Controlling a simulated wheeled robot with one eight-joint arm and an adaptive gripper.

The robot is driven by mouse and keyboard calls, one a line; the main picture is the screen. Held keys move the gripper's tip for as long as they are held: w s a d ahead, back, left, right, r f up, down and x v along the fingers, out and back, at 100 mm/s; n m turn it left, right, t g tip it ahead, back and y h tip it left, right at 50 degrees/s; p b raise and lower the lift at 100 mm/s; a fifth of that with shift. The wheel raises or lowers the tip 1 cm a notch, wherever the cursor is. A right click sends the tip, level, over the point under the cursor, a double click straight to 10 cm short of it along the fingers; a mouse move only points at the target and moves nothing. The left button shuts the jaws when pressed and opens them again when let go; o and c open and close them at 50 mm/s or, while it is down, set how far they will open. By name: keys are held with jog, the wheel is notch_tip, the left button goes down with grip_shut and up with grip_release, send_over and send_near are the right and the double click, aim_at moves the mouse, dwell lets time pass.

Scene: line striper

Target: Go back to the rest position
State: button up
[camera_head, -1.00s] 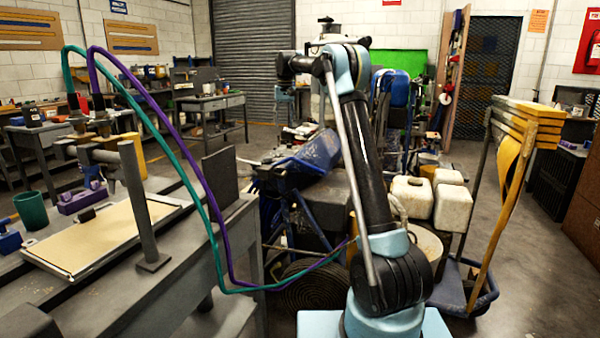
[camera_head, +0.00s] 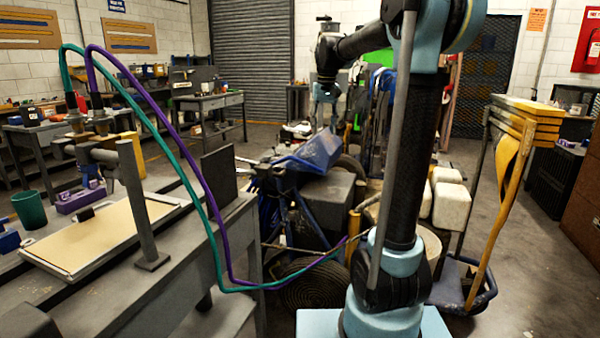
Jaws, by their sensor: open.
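My arm (camera_head: 405,150) stands nearly upright at the right of centre, its elbow near the top edge of the view. The forearm reaches left, and the wrist bends down. My gripper (camera_head: 325,92) hangs at the end of the wrist, pointing down; it is small in view, open, with nothing seen in it. It is in the air in front of the grey roller shutter, above the line striper's blue hopper (camera_head: 318,150) in the picture.
A workbench (camera_head: 185,255) with a tan board (camera_head: 100,232) and a green cup (camera_head: 30,210) stands at left. Green and purple hoses (camera_head: 215,225) arch from it towards the machine. White jugs (camera_head: 450,205) and a cart with yellow boards (camera_head: 520,110) are at right. Open floor lies farther right.

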jog(key=s+d+f, duration=0.3)
jog(key=s+f, duration=0.6)
jog(key=s, duration=0.3)
jog(key=s+d+f, duration=0.4)
jog(key=s+f, duration=0.4)
jog(key=s, duration=0.4)
jog(key=s+d+f+m+t, duration=0.1)
jog(key=s+d+f, duration=0.2)
jog(key=s+f, duration=0.6)
jog(key=s, duration=0.3)
jog(key=shift+d+f, duration=0.25)
jog(key=shift+f, duration=0.1)
